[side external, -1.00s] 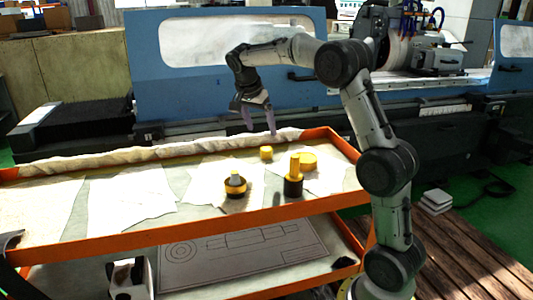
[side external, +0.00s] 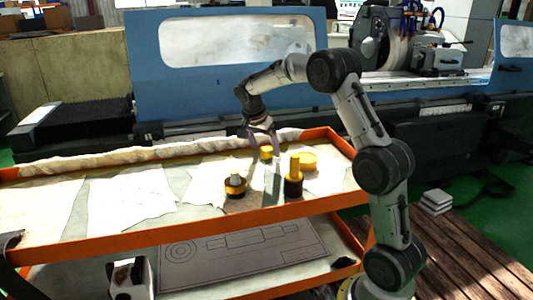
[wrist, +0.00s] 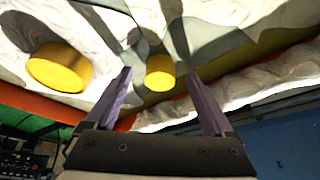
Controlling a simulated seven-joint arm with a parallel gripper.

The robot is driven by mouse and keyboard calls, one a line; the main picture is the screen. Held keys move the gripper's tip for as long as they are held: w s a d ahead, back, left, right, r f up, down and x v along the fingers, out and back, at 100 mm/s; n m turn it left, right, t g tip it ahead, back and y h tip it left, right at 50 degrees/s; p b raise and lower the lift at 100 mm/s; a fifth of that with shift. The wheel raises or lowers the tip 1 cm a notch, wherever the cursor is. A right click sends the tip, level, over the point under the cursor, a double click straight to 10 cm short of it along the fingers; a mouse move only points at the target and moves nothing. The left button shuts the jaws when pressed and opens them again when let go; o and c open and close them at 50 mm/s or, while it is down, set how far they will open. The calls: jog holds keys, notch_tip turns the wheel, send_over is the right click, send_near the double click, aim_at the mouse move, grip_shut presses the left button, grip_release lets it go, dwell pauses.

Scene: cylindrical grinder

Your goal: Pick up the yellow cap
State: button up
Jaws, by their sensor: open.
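A small yellow cap (side external: 266,152) stands on the top tray of the orange cart, toward its back edge. In the wrist view the small cap (wrist: 160,72) shows in the gap between my two purple fingertips, a little beyond them. My gripper (side external: 265,146) is open, points down and is just above or around the cap; the exact height is hard to tell. In the wrist view my gripper (wrist: 159,76) holds nothing. A wider, flat yellow disc (side external: 308,161) lies to the right of the small cap, and this disc also shows at the left in the wrist view (wrist: 60,67).
A black and yellow cylinder (side external: 293,178) stands upright in front of the disc. A black and yellow piece with a grey top (side external: 235,186) is left of it. A rolled cloth (side external: 150,154) runs along the cart's back edge (side external: 320,133). The blue grinder stands behind.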

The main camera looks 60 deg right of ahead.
aim_at(269, 147)
grip_shut()
jog(key=shift+r, duration=0.15)
jog(key=shift+r, duration=0.2)
jog(key=r, duration=0.3)
jog(key=shift+s+a+r, duration=0.15)
jog(key=shift+s+r, duration=0.05)
jog(key=s+a+r, duration=0.7)
jog(key=s+r, duration=0.2)
jog(key=s, duration=0.2)
jog(key=w+a+n, duration=0.2)
jog(key=a, duration=0.2)
jog(key=w+a+n+t, duration=0.1)
jog(key=w+a+n, duration=0.1)
jog(key=a, duration=0.3)
jog(key=w+a+f+n+t, duration=0.1)
jog(key=w+a+n, duration=0.1)
jog(key=w+a, duration=0.2)
jog(key=shift+w+a+y, duration=0.2)
jog(key=shift+a+y, duration=0.1)
jog(key=shift+a, duration=0.25)
